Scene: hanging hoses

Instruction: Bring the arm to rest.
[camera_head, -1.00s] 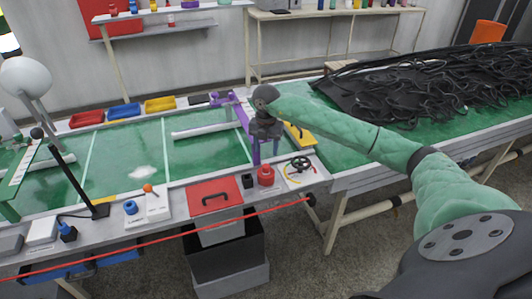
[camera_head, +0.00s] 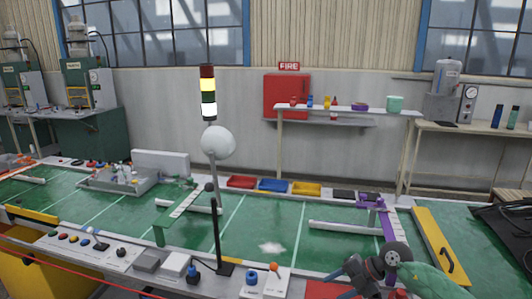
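My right arm, with a green sleeve, comes in at the lower right corner. Its dark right gripper (camera_head: 362,275) is over the near edge of the workbench, in front of the purple bracket (camera_head: 387,222). The fingers are small and dark against the arm, so I cannot tell if they are open or shut, and I see nothing held. My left gripper is not in view. The green-topped workbench (camera_head: 340,218) runs across the view. A black pile of hoses (camera_head: 510,228) shows only in part at the right edge.
A white ball on a stand (camera_head: 218,142) and a thin black post (camera_head: 217,232) rise from the bench. A yellow panel with a handle (camera_head: 436,240) lies right of the bracket. A red rope (camera_head: 45,262) crosses the lower left. A shelf (camera_head: 345,110) stands behind.

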